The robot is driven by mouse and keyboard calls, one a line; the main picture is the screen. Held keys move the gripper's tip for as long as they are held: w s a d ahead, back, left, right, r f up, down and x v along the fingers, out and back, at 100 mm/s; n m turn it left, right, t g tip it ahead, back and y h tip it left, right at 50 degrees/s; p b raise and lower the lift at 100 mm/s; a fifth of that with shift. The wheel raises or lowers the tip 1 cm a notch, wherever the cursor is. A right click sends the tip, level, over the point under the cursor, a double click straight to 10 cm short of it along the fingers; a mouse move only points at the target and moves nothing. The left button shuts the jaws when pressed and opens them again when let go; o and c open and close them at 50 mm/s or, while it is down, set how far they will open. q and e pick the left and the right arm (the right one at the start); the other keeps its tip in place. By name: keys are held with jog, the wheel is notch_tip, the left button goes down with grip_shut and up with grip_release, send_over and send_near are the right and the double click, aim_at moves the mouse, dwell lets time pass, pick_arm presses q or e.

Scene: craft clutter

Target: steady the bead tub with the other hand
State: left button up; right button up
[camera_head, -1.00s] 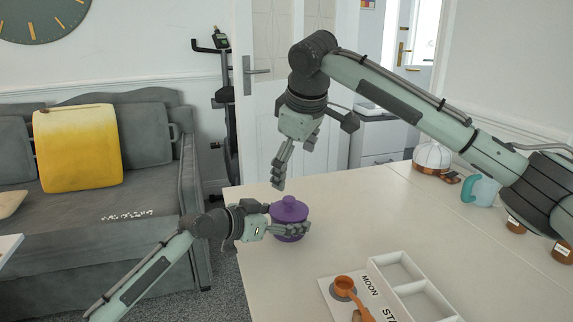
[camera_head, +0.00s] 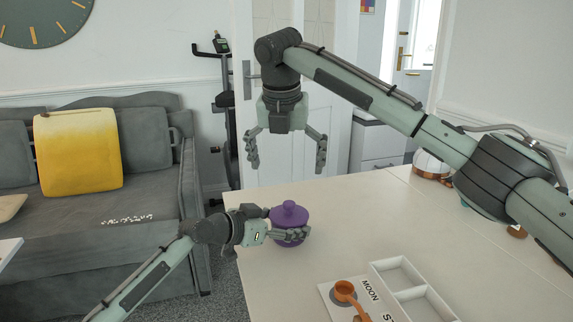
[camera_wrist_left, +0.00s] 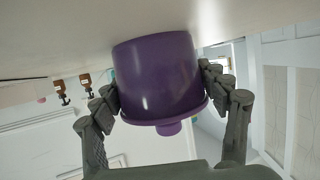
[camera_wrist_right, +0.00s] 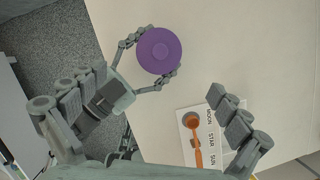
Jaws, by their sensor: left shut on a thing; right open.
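The purple bead tub (camera_head: 289,218), with a knobbed lid, stands on the table near its left end. My left gripper (camera_head: 290,236) is shut on the tub low on its body. In the left wrist view the tub (camera_wrist_left: 158,75) sits between both fingers, which touch its sides. In the right wrist view the tub (camera_wrist_right: 159,50) shows from above, lid on. My right gripper (camera_head: 286,158) is open and empty, pointing down above the tub, with clear space between. The tub's contents are hidden.
A white board (camera_head: 328,290) labelled MOON and more holds an orange scoop (camera_head: 345,288). A white divided tray (camera_head: 423,305) lies beside it. A glass-and-copper item (camera_head: 430,165) stands at the back right, partly behind my right arm. The table between is clear.

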aim_at(289, 203)
jog(key=x, duration=1.2)
